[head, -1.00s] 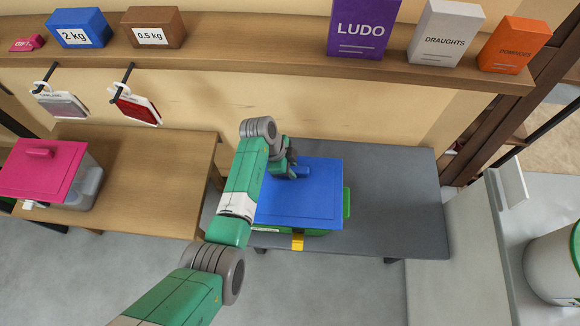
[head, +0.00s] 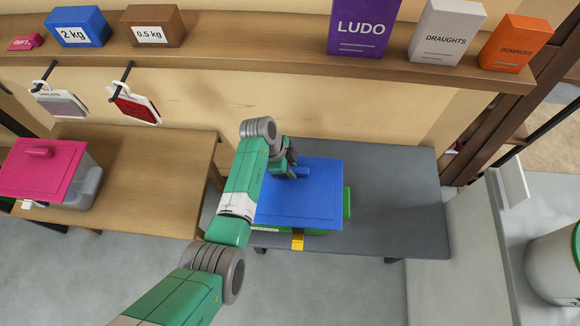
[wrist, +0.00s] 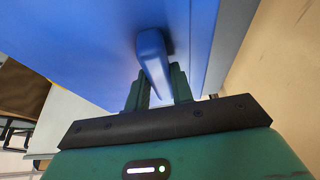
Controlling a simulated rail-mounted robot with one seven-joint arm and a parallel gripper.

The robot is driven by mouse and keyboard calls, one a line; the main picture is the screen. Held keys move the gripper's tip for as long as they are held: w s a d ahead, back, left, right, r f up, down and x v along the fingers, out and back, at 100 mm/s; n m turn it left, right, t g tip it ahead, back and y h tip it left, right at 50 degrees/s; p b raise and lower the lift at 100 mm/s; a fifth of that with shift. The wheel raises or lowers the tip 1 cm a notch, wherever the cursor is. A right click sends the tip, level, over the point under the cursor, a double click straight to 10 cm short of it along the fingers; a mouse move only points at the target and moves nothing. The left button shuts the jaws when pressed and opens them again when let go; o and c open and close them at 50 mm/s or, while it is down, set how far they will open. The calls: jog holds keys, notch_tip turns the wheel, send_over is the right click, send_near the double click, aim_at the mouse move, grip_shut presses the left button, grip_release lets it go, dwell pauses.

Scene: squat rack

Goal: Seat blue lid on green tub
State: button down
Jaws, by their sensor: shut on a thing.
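The blue lid (head: 300,195) lies over the green tub (head: 347,203) on the dark grey table. Only the tub's right side and a strip of its front edge show; the lid hides the rest. A yellow clip (head: 297,241) shows at the tub's front. My gripper (head: 293,172) is at the lid's handle, near the lid's back. In the wrist view my gripper (wrist: 158,88) is shut on the blue handle (wrist: 152,58). I cannot tell whether the lid's rim is fully down on the tub all round.
The grey table (head: 400,200) is clear to the right of the tub. On the wooden table at left stands a grey tub (head: 88,190) with a pink lid (head: 40,175). A shelf (head: 250,35) with boxes runs above the back. A green-rimmed bin (head: 555,265) stands at far right.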

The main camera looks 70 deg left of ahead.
jog(key=shift+f+b, duration=0.3)
jog(key=shift+f, duration=0.1)
jog(key=c, duration=1.1)
grip_release()
jog(key=shift+r, duration=0.1)
jog(key=p+v, duration=0.2)
jog(key=v, duration=0.5)
jog(key=shift+s+r+p, duration=0.15)
jog(key=shift+r+p, duration=0.1)
jog(key=shift+p, duration=0.1)
